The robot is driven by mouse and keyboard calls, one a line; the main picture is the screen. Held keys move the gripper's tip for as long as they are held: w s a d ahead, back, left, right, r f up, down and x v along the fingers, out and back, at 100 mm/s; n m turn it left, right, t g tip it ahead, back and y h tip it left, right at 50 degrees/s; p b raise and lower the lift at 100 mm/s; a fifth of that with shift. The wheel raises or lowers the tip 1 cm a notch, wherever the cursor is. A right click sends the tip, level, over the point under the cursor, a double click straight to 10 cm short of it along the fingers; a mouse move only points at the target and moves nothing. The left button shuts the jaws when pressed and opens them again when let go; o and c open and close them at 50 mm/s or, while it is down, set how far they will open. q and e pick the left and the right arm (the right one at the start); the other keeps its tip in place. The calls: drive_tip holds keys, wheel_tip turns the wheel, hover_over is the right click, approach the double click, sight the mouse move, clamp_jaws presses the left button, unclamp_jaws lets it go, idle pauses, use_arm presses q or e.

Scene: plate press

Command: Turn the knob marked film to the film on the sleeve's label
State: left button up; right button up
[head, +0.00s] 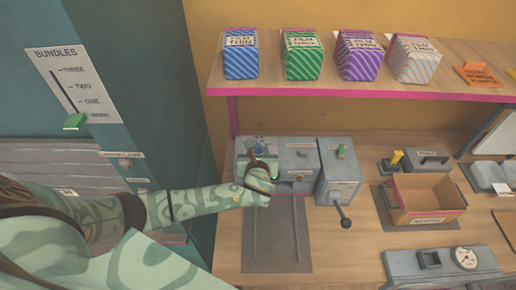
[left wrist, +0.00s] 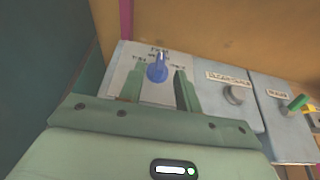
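A blue knob (left wrist: 157,70) sits on a pale dial plate (left wrist: 125,75) at the left end of a grey machine. Small lettering around it is too blurred to read. In the head view the knob (head: 259,146) shows just beyond my left gripper (head: 260,158). In the left wrist view the two green fingers of my left gripper (left wrist: 160,88) stand apart, one on each side below the knob; I cannot tell whether they touch it. Striped packs with film labels stand on the shelf: blue (head: 240,55), green (head: 303,56), purple (head: 359,57) and white (head: 412,60). My right gripper is out of view.
A cardboard box (head: 426,193) stands to the right. A bundles lever (head: 74,121) is on the left cabinet. The pink-edged shelf (head: 370,93) overhangs behind.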

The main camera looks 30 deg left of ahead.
sight(258, 146)
use_arm(q)
drive_tip(key=shift+x, duration=1.65)
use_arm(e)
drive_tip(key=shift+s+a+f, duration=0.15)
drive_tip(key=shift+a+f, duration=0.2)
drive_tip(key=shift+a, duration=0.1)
use_arm(q)
drive_tip(key=shift+d, duration=0.1)
drive_tip(key=c, duration=0.7)
clamp_jaws()
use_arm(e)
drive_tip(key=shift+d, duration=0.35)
